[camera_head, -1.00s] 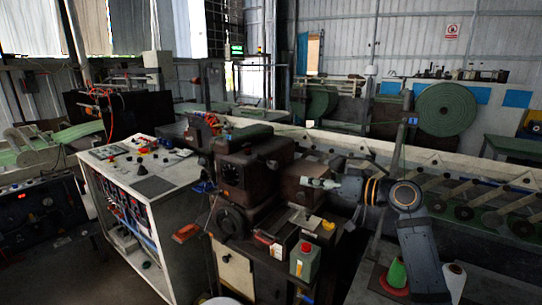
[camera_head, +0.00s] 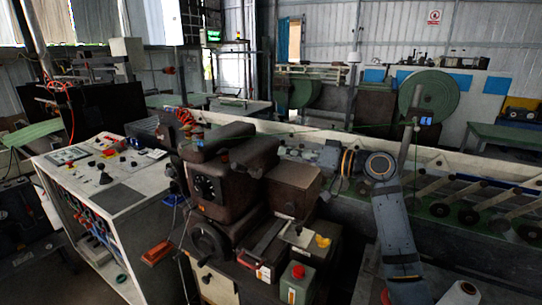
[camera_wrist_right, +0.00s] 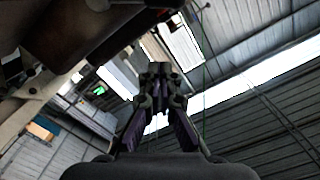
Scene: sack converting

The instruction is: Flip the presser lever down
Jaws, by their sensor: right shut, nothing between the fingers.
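The brown sewing machine (camera_head: 235,165) stands on its dark stand in the middle of the head view. I cannot make out the presser lever on it in either view. My right arm comes in from the right, and its wrist is behind the brown box on the machine's right. The fingers are hidden or too small to tell there. In the right wrist view my right gripper (camera_wrist_right: 158,72) is shut and empty, pointing up toward the roof. A dark brown machine part (camera_wrist_right: 85,25) is close by at upper left, apart from the fingertips. My left gripper is out of view.
A control cabinet (camera_head: 105,175) with buttons stands left of the machine. A long conveyor frame (camera_head: 455,170) runs behind the arm. A white cone (camera_head: 461,292) is at lower right.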

